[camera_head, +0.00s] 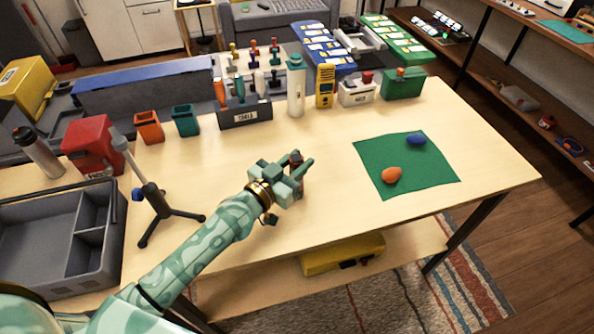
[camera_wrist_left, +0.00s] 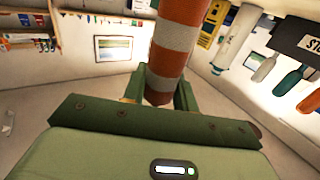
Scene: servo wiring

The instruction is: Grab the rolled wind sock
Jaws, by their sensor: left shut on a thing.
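The rolled wind sock (camera_wrist_left: 176,48) is an orange and white striped roll. In the left wrist view it stands between the two green fingers of my left gripper (camera_wrist_left: 160,92), which is shut on it. In the head view my left gripper (camera_head: 297,172) is over the front middle of the wooden table. A small reddish end of the roll (camera_head: 296,158) shows between the fingers there; the rest is hidden by the gripper. I cannot tell whether the roll touches the table. My right gripper is not in view.
A green mat (camera_head: 432,180) with an orange object (camera_head: 392,174) and a blue one (camera_head: 416,138) lies to the right. A tripod stand (camera_head: 152,190) and grey tray (camera_head: 62,245) are left. A tool holder (camera_head: 245,113) and white bottle (camera_head: 296,85) stand behind. The table's middle is mostly clear.

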